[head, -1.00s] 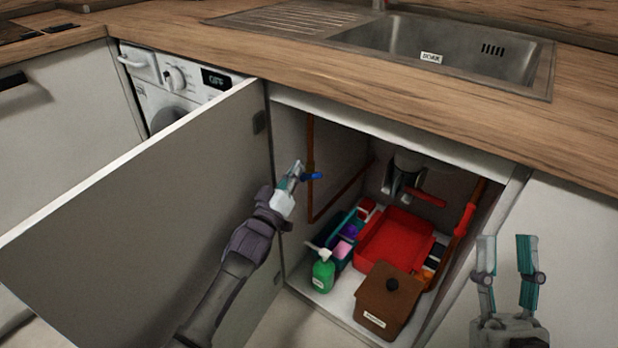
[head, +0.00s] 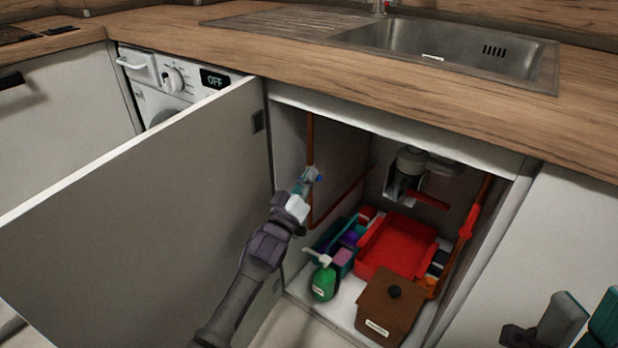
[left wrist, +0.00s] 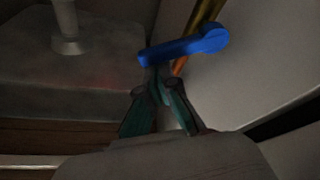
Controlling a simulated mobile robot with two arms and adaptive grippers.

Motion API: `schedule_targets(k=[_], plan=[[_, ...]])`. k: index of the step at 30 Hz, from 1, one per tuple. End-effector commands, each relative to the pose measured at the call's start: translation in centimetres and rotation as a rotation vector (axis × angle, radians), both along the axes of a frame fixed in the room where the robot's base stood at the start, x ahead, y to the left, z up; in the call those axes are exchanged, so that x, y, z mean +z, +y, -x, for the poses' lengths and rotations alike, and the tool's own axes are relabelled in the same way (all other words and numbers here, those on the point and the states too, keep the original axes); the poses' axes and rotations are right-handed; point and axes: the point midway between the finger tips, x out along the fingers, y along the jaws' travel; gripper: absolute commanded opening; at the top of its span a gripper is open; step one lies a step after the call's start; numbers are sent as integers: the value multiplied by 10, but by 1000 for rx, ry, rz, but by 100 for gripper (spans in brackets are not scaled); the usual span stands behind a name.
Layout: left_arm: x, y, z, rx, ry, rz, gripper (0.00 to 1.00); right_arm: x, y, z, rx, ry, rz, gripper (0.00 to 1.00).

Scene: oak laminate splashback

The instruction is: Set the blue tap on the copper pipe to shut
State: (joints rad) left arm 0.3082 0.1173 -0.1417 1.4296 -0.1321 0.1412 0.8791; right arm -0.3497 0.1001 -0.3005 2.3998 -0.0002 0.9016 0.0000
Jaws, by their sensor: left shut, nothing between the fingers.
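The blue tap (head: 319,178) sits on the vertical copper pipe (head: 310,140) at the left inside of the cupboard. In the head view most of it is hidden by my left gripper (head: 308,177). In the left wrist view its blue lever (left wrist: 185,46) lies roughly crosswise to the pipe (left wrist: 180,66). My left gripper (left wrist: 157,78) is shut and empty, its tips at the lever's free end; whether they touch it I cannot tell. My right gripper (head: 585,312) is open and empty at the lower right, partly cut off by the frame.
The cupboard door (head: 150,200) stands open left of my left arm. Inside are a red tray (head: 400,250), a brown lidded box (head: 388,302), a green pump bottle (head: 323,283) and a teal caddy (head: 340,262). A drain trap (head: 408,170) hangs above.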

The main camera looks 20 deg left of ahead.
Motion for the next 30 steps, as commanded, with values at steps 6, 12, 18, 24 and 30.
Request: schedule_targets(k=[6,12,18,24,30], plan=[[-1,0,0,0,-6,-19,0,0,0,0,0,1,0,40],[-5,-3,1,1,-35,-101,0,0,0,0,0,1,0,40],[-11,-8,3,0,-82,-230,0,-1,0,0,0,2,1,40],[-18,-12,4,0,-127,-354,0,-2,0,0,0,2,1,40],[-23,-14,5,-1,-159,-440,0,-3,0,0,0,2,1,40]])
